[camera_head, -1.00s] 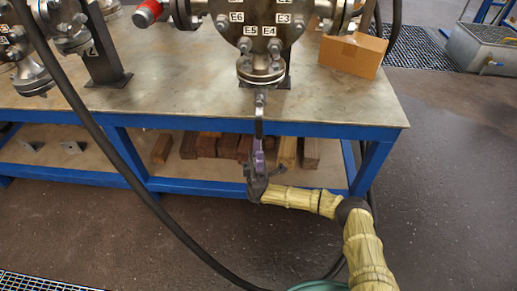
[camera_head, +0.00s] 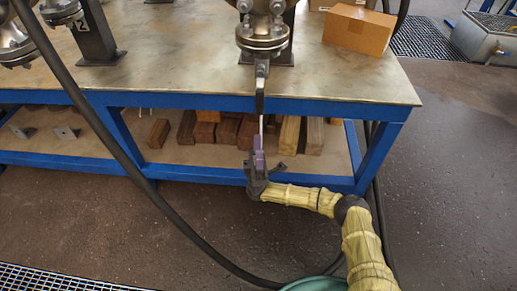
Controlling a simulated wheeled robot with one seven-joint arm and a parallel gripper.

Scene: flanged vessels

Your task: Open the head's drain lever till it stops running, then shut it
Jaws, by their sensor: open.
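The vessel's lower flange (camera_head: 262,42) is at the top centre; the body above it is mostly cut off. A metal drain fitting (camera_head: 262,68) hangs below the flange. A narrow dark lever (camera_head: 260,98) runs down from it in front of the table edge, with a thin bright strip below. My gripper (camera_head: 258,150), with purple parts and a dark body, is below the lever, in front of the lower shelf. It is open. I cannot tell whether its fingers touch the lever's lower end. No running liquid can be made out.
The blue-framed table (camera_head: 190,78) carries a cardboard box (camera_head: 357,29) at right. Wooden blocks (camera_head: 205,132) lie on its lower shelf. A black hose (camera_head: 110,150) sweeps across the left. A metal basin (camera_head: 484,38) stands far right. The floor (camera_head: 455,190) at right is clear.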

